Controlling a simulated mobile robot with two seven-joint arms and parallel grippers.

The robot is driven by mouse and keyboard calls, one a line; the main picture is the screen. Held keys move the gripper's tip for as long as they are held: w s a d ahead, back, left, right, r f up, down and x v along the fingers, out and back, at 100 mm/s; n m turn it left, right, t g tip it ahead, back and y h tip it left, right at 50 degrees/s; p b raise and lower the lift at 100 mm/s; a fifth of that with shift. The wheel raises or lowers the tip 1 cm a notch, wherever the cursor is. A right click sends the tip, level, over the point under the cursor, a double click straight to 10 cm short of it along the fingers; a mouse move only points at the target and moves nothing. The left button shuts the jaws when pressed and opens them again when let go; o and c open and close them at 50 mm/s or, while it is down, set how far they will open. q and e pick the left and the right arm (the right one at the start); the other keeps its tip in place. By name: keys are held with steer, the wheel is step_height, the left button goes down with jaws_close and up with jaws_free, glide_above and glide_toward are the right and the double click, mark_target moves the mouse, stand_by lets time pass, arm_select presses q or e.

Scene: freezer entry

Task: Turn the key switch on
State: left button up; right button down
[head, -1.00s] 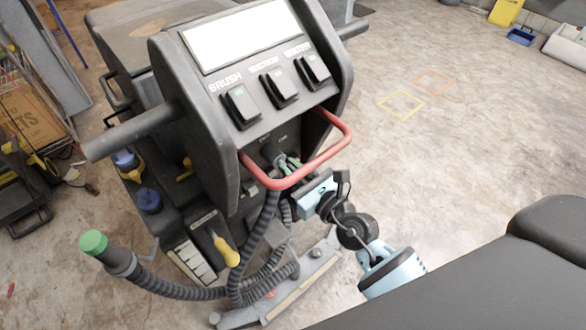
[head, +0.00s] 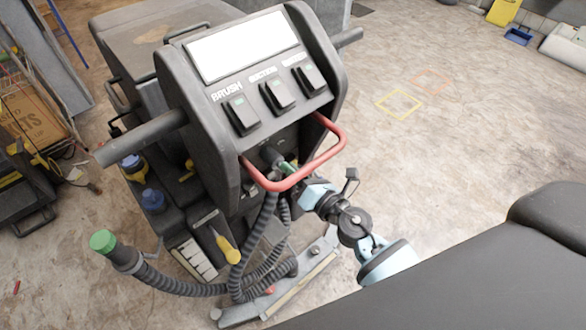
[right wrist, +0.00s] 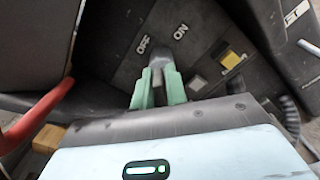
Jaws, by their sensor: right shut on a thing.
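The key switch (right wrist: 160,62) sits on the dark panel of the floor-cleaning machine, beside the white OFF and ON labels, in the right wrist view. Its knob also shows under the control console in the head view (head: 271,155). My right gripper (right wrist: 158,85) has its green fingers closed on the grey key, one on each side. In the head view my right gripper (head: 288,167) reaches in behind the red bar, partly hidden by it. In the right wrist view the key points up between the two labels. My left gripper is not in view.
The red bar (head: 332,150) loops out in front of the panel, close to my right wrist. BRUSH, SUCTION and WATER switches (head: 277,94) sit above. Ribbed hoses (head: 240,270) hang below. A yellow-handled tool (head: 226,248) is at the lower left. Open floor lies right.

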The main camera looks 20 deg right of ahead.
steer(key=m, duration=0.2)
steer(key=m+p, duration=0.1)
steer(key=m, duration=0.2)
steer(key=shift+d+f+m, duration=0.2)
steer(key=shift+m, duration=0.1)
steer(key=shift+f+m+p, duration=0.15)
steer(key=shift+m+p, duration=0.1)
steer(key=shift+m, duration=0.8)
steer(key=shift+f+m+p, duration=0.1)
steer(key=shift+m+p, duration=0.1)
steer(key=shift+m, duration=0.85)
steer(key=c, duration=1.5)
jaws_free()
